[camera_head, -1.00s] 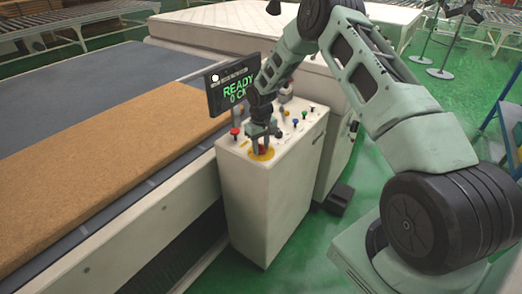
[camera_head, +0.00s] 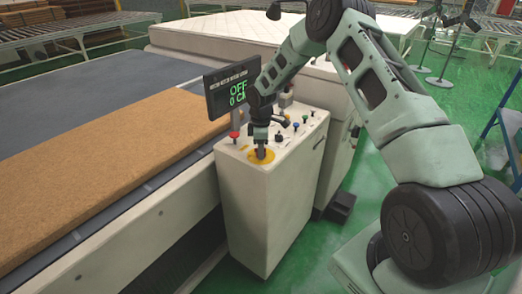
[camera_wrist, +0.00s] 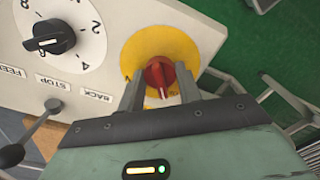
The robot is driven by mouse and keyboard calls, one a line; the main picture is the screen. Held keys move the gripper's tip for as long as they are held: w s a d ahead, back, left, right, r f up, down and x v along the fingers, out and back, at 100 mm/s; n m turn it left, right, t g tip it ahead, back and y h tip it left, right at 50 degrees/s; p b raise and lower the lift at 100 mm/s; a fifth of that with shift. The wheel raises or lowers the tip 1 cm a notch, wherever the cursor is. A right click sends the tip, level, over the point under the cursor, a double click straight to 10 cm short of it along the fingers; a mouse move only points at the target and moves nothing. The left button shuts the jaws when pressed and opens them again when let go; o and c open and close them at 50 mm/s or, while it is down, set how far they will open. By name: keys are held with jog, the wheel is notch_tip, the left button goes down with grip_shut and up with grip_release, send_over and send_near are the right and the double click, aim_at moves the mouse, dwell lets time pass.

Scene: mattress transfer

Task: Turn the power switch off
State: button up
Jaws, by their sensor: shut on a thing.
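The power switch (camera_wrist: 160,76) is a red rotary knob on a yellow round plate (camera_wrist: 150,48), seen in the wrist view. My gripper (camera_wrist: 158,90) has its two fingers on either side of the red knob and is shut on it. In the head view my gripper (camera_head: 260,150) reaches down to the yellow plate (camera_head: 261,157) on top of the white control cabinet (camera_head: 265,205), and the knob is mostly hidden.
A black dial (camera_wrist: 52,36) with numbers and a lever (camera_wrist: 38,128) lie near the knob. A red button (camera_head: 234,135) and several coloured controls are on the cabinet top. A brown slab (camera_head: 110,150) lies on the conveyor to the left; a white mattress (camera_head: 230,35) lies behind.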

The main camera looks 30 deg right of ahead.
jog(key=shift+n, duration=0.9)
jog(key=o, duration=1)
jog(key=shift+r, duration=0.1)
notch_tip(320, 180, up, 17)
jog(key=b, duration=0.4)
jog(key=shift+r, duration=0.15)
